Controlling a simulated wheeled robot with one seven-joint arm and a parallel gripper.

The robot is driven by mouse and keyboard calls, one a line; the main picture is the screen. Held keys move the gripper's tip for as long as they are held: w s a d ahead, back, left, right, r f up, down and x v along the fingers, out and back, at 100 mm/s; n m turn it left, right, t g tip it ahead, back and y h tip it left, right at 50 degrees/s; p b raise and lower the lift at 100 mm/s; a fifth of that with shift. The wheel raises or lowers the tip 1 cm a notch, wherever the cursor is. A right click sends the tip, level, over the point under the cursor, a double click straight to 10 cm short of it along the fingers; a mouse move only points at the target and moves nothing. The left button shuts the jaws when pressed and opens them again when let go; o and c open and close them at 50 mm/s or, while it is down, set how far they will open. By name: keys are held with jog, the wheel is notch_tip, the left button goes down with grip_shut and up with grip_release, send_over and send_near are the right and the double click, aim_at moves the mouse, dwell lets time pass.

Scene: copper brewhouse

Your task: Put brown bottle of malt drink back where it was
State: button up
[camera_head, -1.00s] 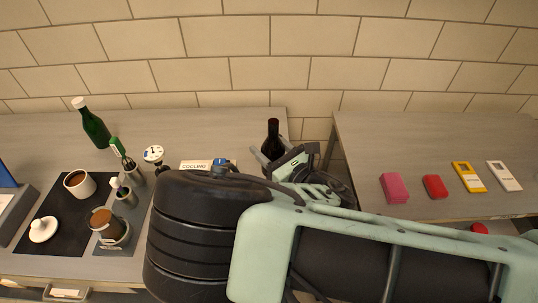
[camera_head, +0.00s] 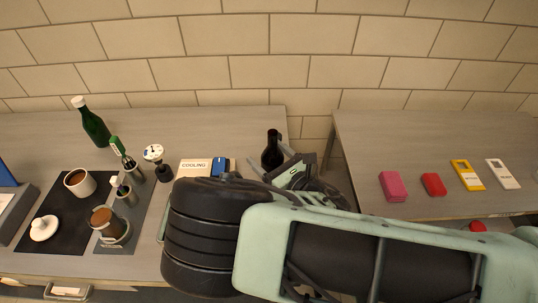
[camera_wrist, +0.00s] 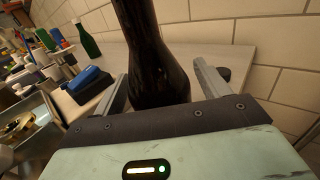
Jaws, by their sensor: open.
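The dark brown bottle (camera_head: 272,155) is upright near the right end of the left table. In the wrist view the bottle (camera_wrist: 155,60) fills the space between the fingers, with a gap at either side. My gripper (camera_head: 268,158) is open around the bottle's lower part; its fingers show in the wrist view (camera_wrist: 162,85). The bottle's foot is hidden behind the gripper, so I cannot see its contact with the table.
The left table (camera_head: 215,125) holds a COOLING sign (camera_head: 194,168), a blue item (camera_head: 220,166), a dial gauge (camera_head: 154,154), a green bottle (camera_head: 92,125) and cups. A gap separates it from the right table (camera_head: 430,140), which holds several small coloured items.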

jog(key=shift+r, duration=0.15)
jog(key=b+v, duration=0.3)
jog(key=v, duration=0.7)
jog(key=shift+s+d, duration=0.2)
jog(key=shift+s, duration=0.05)
jog(key=shift+s+d, duration=0.4)
jog(key=shift+s, duration=0.1)
